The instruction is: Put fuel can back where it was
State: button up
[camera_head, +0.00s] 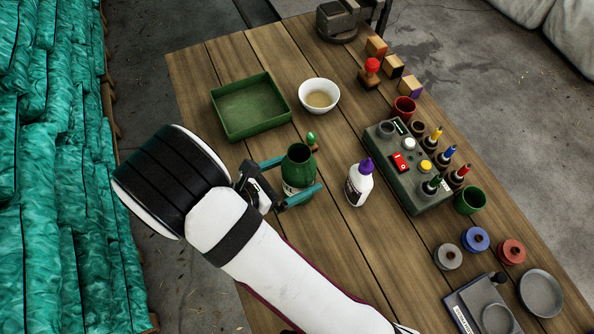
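A dark green, can-like container (298,167) with a dark top and a pale label low on its side is near the table's left-middle. It is the thing most like a fuel can here; I cannot be sure it is one. My gripper (294,178) reaches it from the left, with one teal finger on its upper left side and the other across its lower right side. The container is between the fingers. I cannot tell whether both fingers touch it, or whether it rests on the table (215,70) or is slightly raised.
A green tray (243,132), a white bowl (319,104) and a green-knobbed stamp (311,138) lie beyond the container. A purple-capped white bottle (359,186) stands close on the right. A control box (412,195) with several buttons is farther right. Bare planks show at the table's upper left.

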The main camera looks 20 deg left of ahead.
jog(key=shift+s+r, duration=0.1)
jog(key=shift+r, duration=0.05)
jog(key=v, duration=1.1)
jog(key=shift+s+a, duration=0.25)
jog(key=shift+s, duration=0.05)
